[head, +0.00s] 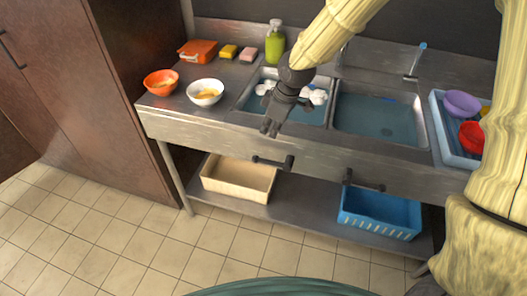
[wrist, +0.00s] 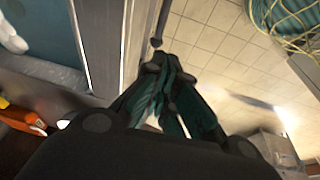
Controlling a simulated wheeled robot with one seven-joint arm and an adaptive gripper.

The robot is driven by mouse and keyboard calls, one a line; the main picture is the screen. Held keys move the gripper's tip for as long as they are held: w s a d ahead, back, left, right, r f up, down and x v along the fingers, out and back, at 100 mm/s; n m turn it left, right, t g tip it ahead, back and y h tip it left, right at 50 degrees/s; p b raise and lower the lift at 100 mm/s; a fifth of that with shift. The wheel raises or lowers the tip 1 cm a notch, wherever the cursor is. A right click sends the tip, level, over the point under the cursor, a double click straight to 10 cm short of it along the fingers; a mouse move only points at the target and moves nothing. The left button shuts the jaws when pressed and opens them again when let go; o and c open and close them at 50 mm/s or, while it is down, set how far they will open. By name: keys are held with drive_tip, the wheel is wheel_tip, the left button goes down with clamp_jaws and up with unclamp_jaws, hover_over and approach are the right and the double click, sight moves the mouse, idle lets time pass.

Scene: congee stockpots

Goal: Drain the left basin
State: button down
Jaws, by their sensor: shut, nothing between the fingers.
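The left basin (head: 307,115) holds bluish water with several white objects in it; my arm hides part of it. Below it, a dark lever handle (head: 272,161) sticks out under the counter's front. My gripper (head: 268,130) is shut and empty, fingers pointing down by the counter's front edge, seemingly above that handle; I cannot tell how far in front. In the wrist view the closed fingertips (wrist: 165,62) point toward the floor side of the edge. A small dark knob (wrist: 156,43) shows just beyond them, apparently part of the handle.
The right basin (head: 377,118) also holds water, with its own lever handle (head: 363,181) below. Two bowls stand left, an orange one (head: 161,82) and a white one (head: 205,92). A cream bin (head: 238,180) and a blue crate (head: 379,213) sit on the lower shelf.

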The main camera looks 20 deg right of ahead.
drive_tip(key=p, duration=0.2)
hover_over(260, 160)
drive_tip(key=s, duration=0.1)
wheel_tip(260, 160, down, 10)
drive_tip(key=shift+w+d+f+p, duration=0.1)
drive_tip(key=shift+d+f+p, duration=0.1)
drive_tip(key=shift+f, duration=0.7)
drive_tip(key=shift+w+d+f+p, duration=0.1)
drive_tip(key=shift+d+f+p, duration=0.1)
drive_tip(key=shift+f, duration=0.65)
